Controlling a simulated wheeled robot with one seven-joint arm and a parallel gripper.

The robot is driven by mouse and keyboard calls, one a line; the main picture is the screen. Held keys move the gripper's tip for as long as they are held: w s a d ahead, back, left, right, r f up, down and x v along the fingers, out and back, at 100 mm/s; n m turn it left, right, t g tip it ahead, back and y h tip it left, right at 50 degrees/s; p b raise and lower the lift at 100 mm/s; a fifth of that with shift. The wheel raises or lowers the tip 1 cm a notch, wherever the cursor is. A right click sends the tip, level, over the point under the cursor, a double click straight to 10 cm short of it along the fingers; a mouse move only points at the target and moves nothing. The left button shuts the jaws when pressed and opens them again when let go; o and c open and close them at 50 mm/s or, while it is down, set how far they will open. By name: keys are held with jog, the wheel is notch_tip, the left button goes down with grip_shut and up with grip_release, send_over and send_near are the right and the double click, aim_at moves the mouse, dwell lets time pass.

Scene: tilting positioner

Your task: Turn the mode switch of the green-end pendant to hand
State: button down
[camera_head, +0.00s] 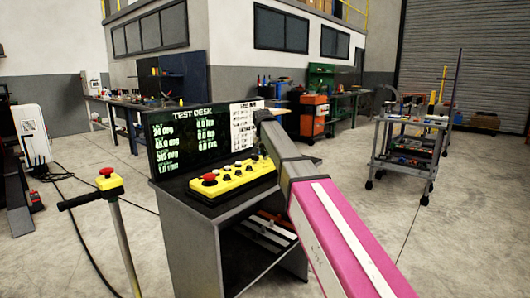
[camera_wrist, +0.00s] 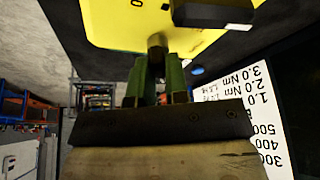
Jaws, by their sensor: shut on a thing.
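A yellow pendant (camera_head: 236,180) lies on the desk top, with a red mushroom button (camera_head: 209,178) at its left end and several black and white knobs along it. Its right end is hidden behind my arm, so I cannot see any green end. In the wrist view the pendant's yellow face (camera_wrist: 112,22) fills the top. My gripper (camera_wrist: 157,58) has its two green fingers shut on a small black knob (camera_wrist: 157,41) on that face. The knob's pointer and setting cannot be read. In the head view the fingers are hidden by my arm.
The test desk's screen (camera_head: 185,135) stands behind the pendant, with a white chart (camera_head: 244,125) at its right. A post with a yellow box and red button (camera_head: 108,180) stands at left. A tool cart (camera_head: 408,145) is at right, with open floor between.

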jog(key=n+y, duration=0.2)
jog(key=n, duration=0.3)
jog(key=shift+d+n, duration=0.1)
jog(key=shift+n, duration=0.3)
jog(key=n+y, duration=0.1)
jog(key=n, duration=0.1)
jog(key=n+g+y, duration=0.1)
jog(key=n, duration=0.2)
jog(key=shift+w+n, duration=0.1)
jog(key=shift+n, duration=0.2)
jog(key=shift+g, duration=0.3)
jog(key=c, duration=1.1)
grip_release()
jog(key=shift+r, duration=0.1)
